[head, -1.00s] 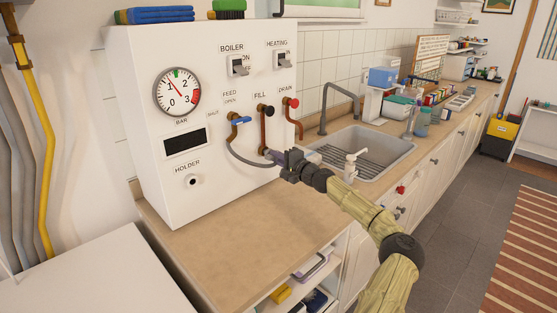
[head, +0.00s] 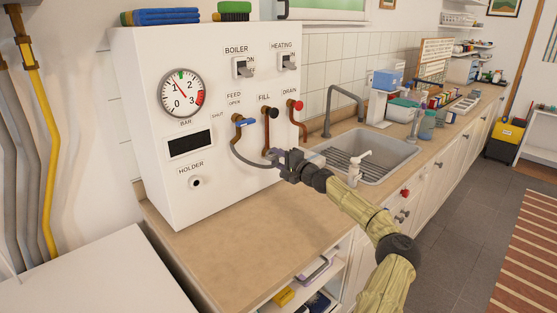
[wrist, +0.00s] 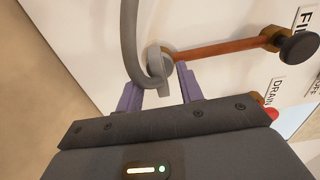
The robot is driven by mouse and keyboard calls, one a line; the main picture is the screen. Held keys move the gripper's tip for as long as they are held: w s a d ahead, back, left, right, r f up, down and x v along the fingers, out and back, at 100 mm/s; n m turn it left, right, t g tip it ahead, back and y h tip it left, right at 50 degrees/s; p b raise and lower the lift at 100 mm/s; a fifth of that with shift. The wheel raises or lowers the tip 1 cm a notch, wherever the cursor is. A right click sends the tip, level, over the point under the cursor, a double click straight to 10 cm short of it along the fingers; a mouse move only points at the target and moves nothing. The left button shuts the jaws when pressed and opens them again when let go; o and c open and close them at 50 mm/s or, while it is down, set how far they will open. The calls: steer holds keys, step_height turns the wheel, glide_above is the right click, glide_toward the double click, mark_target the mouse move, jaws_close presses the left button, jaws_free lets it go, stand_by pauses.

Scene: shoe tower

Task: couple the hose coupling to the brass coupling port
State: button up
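The hose coupling (wrist: 157,66) is a grey piece at the end of the grey hose (wrist: 130,40). In the wrist view it sits against the lower end of the copper FILL pipe (wrist: 220,47), where the brass coupling port is mostly hidden behind it. The two look in line and touching; I cannot tell whether they are locked. In the head view the hose (head: 240,158) loops from the blue FEED valve to this pipe end. My gripper (wrist: 160,82) has its purple fingers apart on both sides of the coupling, with gaps visible; it looks open.
The black FILL knob (head: 272,112) and red DRAIN knob (head: 296,105) are close by on the white boiler panel (head: 150,90). The sink (head: 375,150) and a white soap dispenser (head: 354,168) stand right of my gripper. The front counter (head: 245,225) is clear.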

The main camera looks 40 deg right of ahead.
steer(key=shift+s, duration=0.1)
steer(key=s+b, duration=0.2)
steer(key=s, duration=1.5)
steer(key=shift+s+d, duration=0.15)
steer(key=shift+d, duration=0.15)
stand_by(0.6)
